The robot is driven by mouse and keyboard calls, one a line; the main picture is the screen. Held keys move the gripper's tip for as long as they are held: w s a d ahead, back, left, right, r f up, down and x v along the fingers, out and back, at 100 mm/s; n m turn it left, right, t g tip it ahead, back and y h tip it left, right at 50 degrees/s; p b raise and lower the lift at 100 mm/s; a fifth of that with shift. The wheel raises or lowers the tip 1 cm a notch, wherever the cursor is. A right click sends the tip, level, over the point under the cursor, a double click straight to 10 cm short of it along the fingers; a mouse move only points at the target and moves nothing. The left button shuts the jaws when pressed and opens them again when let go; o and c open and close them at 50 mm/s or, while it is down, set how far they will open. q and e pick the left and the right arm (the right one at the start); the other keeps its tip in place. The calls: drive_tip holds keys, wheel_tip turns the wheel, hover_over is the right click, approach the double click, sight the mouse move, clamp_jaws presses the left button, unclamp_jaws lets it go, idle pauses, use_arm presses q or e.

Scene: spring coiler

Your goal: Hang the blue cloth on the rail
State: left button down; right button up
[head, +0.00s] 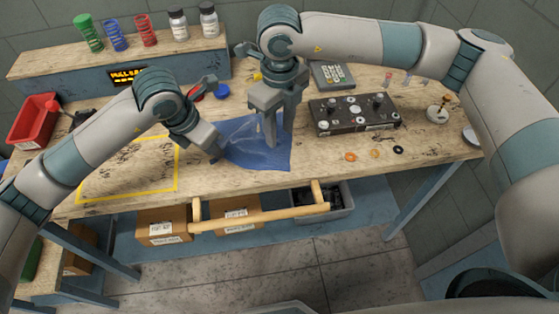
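The blue cloth (258,155) lies spread on the workbench near its front edge, with its front right corner close to that edge. The wooden rail (260,218) sticks out in front of the bench on two brackets, below the cloth, and is bare. My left gripper (214,153) is at the left edge of the cloth, low over the bench. My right gripper (269,142) points down over the middle of the cloth, its fingertips at or just above the fabric. The arms hide part of the cloth's back and left edges. I cannot tell whether either gripper holds fabric.
A black control box (354,114) stands right of the cloth, with small rings (375,153) in front of it. A yellow taped rectangle (128,196) is at left. A red bin (34,120) stands far left. Cardboard boxes (163,226) sit on the shelf below the rail.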

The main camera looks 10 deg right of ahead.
sight(280, 163)
drive_tip(key=shift+f, duration=0.1)
drive_tip(key=shift+f, duration=4.9)
drive_tip(key=shift+s, duration=0.1)
clamp_jaws()
drive_tip(key=shift+r, duration=2.5)
use_arm(q)
drive_tip(key=c, duration=1.9)
unclamp_jaws()
drive_tip(key=shift+c, duration=0.2)
